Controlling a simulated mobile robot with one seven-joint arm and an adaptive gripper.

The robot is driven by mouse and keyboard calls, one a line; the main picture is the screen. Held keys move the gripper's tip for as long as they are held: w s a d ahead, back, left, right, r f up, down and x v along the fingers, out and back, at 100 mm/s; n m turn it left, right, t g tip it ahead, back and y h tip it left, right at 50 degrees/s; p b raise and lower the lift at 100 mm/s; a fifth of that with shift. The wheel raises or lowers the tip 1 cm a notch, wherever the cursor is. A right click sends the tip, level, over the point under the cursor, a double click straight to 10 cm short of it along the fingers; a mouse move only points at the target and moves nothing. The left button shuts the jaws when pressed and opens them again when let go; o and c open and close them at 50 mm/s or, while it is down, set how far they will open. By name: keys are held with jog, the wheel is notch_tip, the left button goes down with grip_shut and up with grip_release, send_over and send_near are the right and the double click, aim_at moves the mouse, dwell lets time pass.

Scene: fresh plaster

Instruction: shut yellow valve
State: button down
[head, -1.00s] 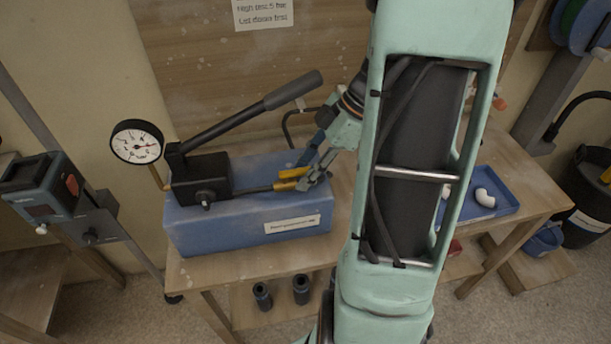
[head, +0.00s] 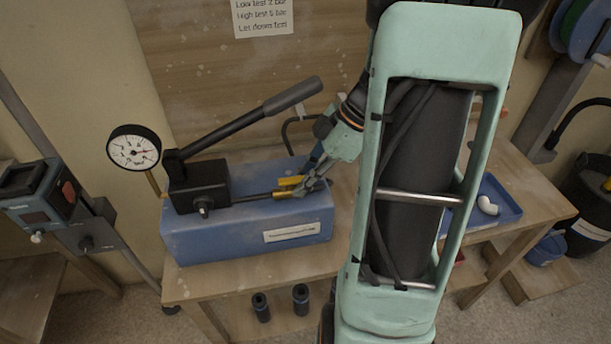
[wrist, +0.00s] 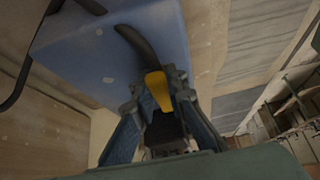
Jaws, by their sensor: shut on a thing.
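The yellow valve handle (head: 284,194) is at the right end of the metal rod on the blue test pump (head: 245,235). My gripper (head: 301,187) reaches in from the right and is at the handle. In the wrist view my gripper (wrist: 156,90) has its fingers on either side of the yellow handle (wrist: 157,88) and is shut on it. A black curved piece runs from the handle over the blue surface. The valve body is partly hidden by the fingers, and I cannot tell how far the valve is turned.
A round pressure gauge (head: 134,147) stands left of the pump. The long black pump lever (head: 250,117) slopes up above it. A blue tray (head: 500,205) with a white fitting (head: 488,206) is on the bench's right. Two black cylinders (head: 301,299) are below.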

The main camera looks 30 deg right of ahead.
jog(key=m+t+b, duration=0.1)
jog(key=s+a+m+t+b, duration=0.1)
jog(key=m, duration=0.1)
jog(key=shift+f+m+h+b, duration=0.1)
jog(key=shift+m+h+b, duration=0.2)
jog(key=shift+h+b, duration=0.1)
jog(key=m, duration=0.1)
jog(key=m+t+h, duration=0.1)
jog(key=s+m+b, duration=0.1)
jog(key=shift+a+r+m+h, duration=0.2)
jog(key=shift+a+m+h, duration=0.1)
jog(key=shift+m, duration=0.1)
